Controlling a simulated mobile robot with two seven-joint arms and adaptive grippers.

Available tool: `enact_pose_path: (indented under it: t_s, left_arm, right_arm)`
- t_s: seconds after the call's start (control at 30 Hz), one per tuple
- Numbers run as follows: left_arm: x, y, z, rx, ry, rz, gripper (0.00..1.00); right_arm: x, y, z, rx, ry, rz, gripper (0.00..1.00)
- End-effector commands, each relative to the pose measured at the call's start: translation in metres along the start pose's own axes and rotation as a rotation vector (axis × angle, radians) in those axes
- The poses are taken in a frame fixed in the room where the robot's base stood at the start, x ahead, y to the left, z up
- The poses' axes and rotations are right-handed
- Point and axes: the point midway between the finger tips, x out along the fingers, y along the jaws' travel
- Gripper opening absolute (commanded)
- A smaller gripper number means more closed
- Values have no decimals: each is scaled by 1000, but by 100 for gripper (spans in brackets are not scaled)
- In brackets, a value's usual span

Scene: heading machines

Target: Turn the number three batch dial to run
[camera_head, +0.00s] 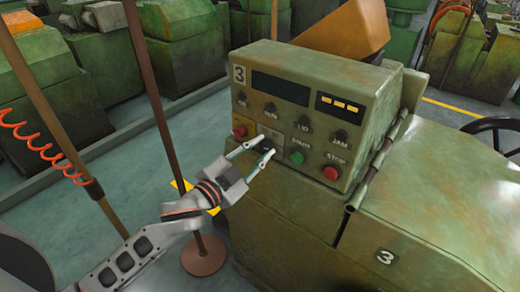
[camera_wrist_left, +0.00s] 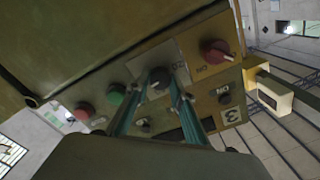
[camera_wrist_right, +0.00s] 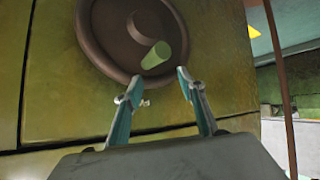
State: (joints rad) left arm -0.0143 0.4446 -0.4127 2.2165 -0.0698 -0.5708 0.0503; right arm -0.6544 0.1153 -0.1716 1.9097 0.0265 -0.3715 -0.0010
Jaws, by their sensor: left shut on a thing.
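The number three machine's control panel (camera_head: 262,118) is a worn green box with a "3" plate at its upper left. The batch dial, a small black knob (camera_head: 267,145), sits in the lower row, between a red knob and a green button. My left gripper (camera_head: 260,147) is shut on this dial, one finger on each side. The left wrist view also shows the black dial (camera_wrist_left: 158,80) between the fingertips; its exact setting is unclear. My right gripper (camera_wrist_right: 160,81) is open and empty in the right wrist view, in front of a brown handwheel (camera_wrist_right: 104,38).
Near the dial are a red knob (camera_head: 239,131), a green button (camera_head: 297,157) and a red stop button (camera_head: 331,172). Several toggles line the row above. A brown post (camera_head: 160,118) stands left of the panel.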

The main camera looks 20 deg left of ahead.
Motion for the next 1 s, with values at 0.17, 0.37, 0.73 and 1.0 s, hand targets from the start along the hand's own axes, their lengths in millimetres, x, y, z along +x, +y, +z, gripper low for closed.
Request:
enact_pose_path:
  t_s: [0.17,0.37,0.73,1.0]
  left_arm:
    - [0,0,0,71,1,0,1]
    - [0,0,0,109,1,0,1]
    - [0,0,0,117,0,0,1]
    - [0,0,0,116,0,0,39]
  right_arm:
    - [0,0,0,2,0,0,40]
    - [0,0,0,2,0,0,40]
    - [0,3,2,-11,-2,0,40]
    - [0,3,2,-12,-2,0,40]
